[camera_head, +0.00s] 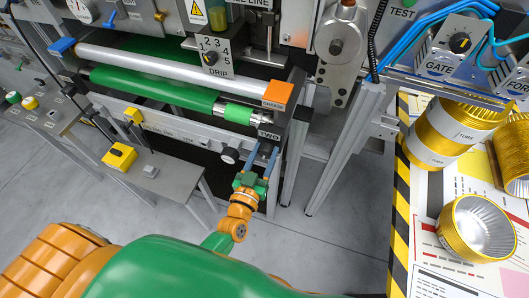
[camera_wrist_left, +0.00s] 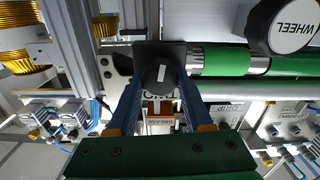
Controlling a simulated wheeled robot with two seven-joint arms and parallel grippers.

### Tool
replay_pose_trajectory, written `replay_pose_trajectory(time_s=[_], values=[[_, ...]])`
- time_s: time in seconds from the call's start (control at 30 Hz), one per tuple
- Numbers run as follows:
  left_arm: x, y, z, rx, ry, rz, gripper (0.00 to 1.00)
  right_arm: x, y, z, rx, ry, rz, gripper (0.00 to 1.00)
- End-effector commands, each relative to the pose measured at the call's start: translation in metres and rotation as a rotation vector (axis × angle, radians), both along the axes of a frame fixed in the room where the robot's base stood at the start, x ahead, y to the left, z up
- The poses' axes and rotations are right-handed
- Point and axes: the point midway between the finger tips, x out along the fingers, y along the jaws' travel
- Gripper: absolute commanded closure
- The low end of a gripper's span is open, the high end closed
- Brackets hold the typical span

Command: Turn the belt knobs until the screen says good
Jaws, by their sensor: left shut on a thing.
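My left gripper (camera_head: 262,156) reaches up to the end plate marked TWO (camera_head: 269,134), at the right end of the belt rollers. In the left wrist view its blue fingers (camera_wrist_left: 161,78) stand on either side of a dark round knob (camera_wrist_left: 160,70) with a white pointer line, shut on it. In the head view the fingers hide this knob. The green belt roller (camera_head: 150,93) runs left from the plate. A round knob (camera_head: 229,155) sits left of the gripper, and a WHEEL knob (camera_wrist_left: 292,26) shows in the wrist view. I see no readable screen. My right gripper is out of view.
At right, a striped-edge table (camera_head: 399,235) carries gold tubes (camera_head: 440,135) and a gold cup (camera_head: 481,226) below the GATE dial (camera_head: 459,42). Grey floor is open below.

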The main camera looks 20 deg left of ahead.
Motion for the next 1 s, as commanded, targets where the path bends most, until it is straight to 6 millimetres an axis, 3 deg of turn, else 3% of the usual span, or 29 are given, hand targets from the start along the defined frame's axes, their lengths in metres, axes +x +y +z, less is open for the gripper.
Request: replay_pose_trajectory(time_s=[0.37, 1.0], values=[[-0.0002, 0.0003, -0.0005, -0.095, 0.004, 0.0, 1.0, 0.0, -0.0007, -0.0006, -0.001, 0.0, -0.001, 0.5], [-0.0003, 0.0018, -0.0018, -0.55, 0.021, -0.001, 1.0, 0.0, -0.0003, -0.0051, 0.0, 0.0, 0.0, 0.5]])
